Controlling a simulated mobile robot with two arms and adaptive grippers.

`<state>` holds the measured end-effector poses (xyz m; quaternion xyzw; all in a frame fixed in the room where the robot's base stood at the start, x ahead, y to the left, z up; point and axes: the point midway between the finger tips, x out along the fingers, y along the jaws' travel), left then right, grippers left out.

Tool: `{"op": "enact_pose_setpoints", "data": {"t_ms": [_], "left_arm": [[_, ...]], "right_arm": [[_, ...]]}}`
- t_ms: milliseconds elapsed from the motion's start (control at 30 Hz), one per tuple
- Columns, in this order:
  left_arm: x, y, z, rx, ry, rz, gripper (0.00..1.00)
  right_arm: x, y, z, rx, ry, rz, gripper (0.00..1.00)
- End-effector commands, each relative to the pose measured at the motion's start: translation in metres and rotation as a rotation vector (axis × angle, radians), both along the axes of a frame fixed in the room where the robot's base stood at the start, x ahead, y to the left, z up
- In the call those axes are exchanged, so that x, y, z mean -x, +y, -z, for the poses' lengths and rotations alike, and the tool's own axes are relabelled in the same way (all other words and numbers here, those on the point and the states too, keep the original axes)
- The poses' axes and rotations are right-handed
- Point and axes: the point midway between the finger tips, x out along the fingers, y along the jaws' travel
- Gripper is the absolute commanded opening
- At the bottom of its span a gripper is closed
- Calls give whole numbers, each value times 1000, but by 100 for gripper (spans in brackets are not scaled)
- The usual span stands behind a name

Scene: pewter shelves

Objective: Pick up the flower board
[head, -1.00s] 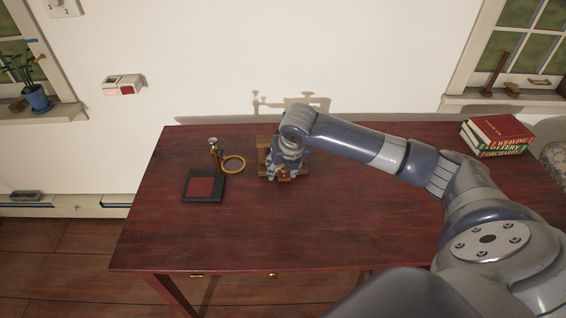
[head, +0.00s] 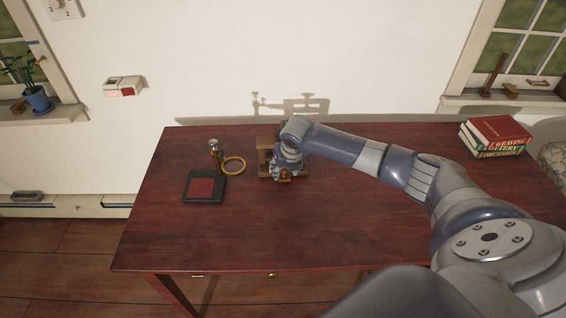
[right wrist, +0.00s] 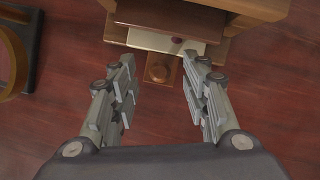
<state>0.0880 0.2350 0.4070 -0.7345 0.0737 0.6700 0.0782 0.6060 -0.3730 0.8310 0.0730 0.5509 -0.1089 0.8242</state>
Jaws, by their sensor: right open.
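In the right wrist view, a pale cream board (right wrist: 165,42) with a small dark red mark, which looks like the flower board, sticks out of a brown wooden stand (right wrist: 255,8). A small wooden block with a round knob (right wrist: 160,70) projects below it. My right gripper (right wrist: 159,60) is open, its fingertips on either side of the block and just short of the board; contact cannot be told. In the head view the right gripper (head: 286,172) hangs over the wooden stand (head: 264,147) and hides most of it. My left gripper is not in view.
Left of the stand are a black base with a red pad (head: 202,188) and a brass ring (head: 234,165) on a holder. Books (head: 497,137) are stacked at the table's back right. The wall is close behind; the table (head: 230,240) is clear in front.

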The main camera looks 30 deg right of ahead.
Motion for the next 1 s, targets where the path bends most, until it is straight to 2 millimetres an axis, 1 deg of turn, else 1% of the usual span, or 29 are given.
{"op": "enact_pose_setpoints", "data": {"t_ms": [33,133,367,400,567,600,1000], "left_arm": [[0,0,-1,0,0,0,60],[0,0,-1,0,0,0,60],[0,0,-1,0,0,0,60],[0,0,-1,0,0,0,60],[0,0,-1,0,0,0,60],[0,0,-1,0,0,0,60],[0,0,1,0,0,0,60]], "right_arm": [[-2,-1,5,0,2,1,43],[-4,-1,11,1,0,-1,43],[-4,-2,12,1,0,-1,43],[-4,-2,12,1,0,-1,38],[-4,-2,12,1,0,-1,2],[-4,-2,12,1,0,-1,0],[-5,-1,8,1,-3,0,0]]}}
